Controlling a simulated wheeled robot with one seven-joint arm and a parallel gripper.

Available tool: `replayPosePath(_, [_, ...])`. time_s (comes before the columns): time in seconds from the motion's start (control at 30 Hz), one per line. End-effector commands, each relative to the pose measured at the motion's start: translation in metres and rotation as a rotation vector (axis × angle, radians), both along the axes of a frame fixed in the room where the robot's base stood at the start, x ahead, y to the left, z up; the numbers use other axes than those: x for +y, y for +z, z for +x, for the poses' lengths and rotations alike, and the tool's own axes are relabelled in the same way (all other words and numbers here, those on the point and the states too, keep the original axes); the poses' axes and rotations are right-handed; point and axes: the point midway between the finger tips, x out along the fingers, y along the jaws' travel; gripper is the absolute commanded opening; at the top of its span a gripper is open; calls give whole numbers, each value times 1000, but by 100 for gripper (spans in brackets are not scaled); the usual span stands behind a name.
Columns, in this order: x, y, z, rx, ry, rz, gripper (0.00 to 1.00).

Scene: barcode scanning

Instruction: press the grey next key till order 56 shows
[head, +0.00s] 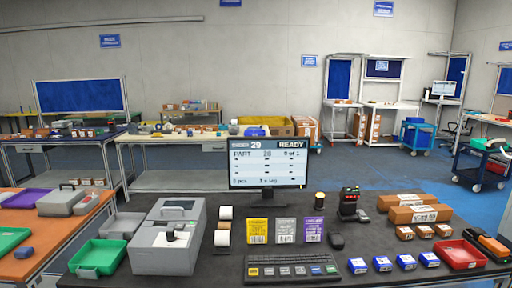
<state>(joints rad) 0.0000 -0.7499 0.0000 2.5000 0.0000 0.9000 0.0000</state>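The monitor (268,180) stands upright at the back middle of the dark desk. Its header shows the number 29 and READY; below it I read PART, a number like 28, and 0 of 1. The keypad (292,281) lies at the desk's front middle. The key labels are too small to read, so I cannot tell which grey key is next. My gripper is not in view.
A grey printer (168,255) stands left of the keypad. Yellow, grey and purple cards (285,231) stand behind it. Blue boxes (382,264), a red tray (461,254), a scanner (349,203) and brown cartons (419,214) are to the right.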

Motion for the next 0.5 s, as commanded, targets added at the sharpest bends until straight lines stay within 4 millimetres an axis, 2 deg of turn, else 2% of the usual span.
replayPosePath(0.03, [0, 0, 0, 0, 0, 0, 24])
replayPosePath(0.2, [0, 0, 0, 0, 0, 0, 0])
replayPosePath(0.5, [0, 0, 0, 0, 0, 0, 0])
